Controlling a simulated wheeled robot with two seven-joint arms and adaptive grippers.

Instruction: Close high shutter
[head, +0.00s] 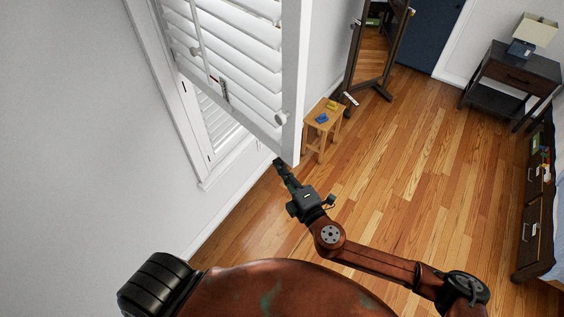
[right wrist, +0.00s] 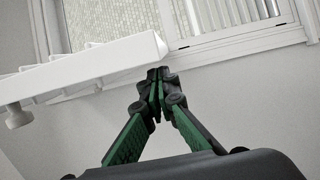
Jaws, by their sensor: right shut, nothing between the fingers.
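The high shutter (head: 235,60) is a white louvred panel, swung out from the window and standing open into the room. It has a round white knob (head: 281,118) near its lower free corner. My right gripper (head: 279,163) is just below the panel's bottom edge, near that corner, with its fingers shut and empty. In the right wrist view, the shut fingertips (right wrist: 158,75) are beside the end of the shutter's bottom rail (right wrist: 90,62); I cannot tell whether they touch. The knob (right wrist: 18,117) hangs at the left there. My left gripper is not in view.
The white window frame (head: 205,183) is set in the wall behind the panel, with more slats (head: 215,122) inside it. A small wooden stool (head: 313,112) and a standing mirror (head: 375,50) stand beyond. The wooden floor (head: 400,170) is largely clear; a dresser (head: 532,200) is at right.

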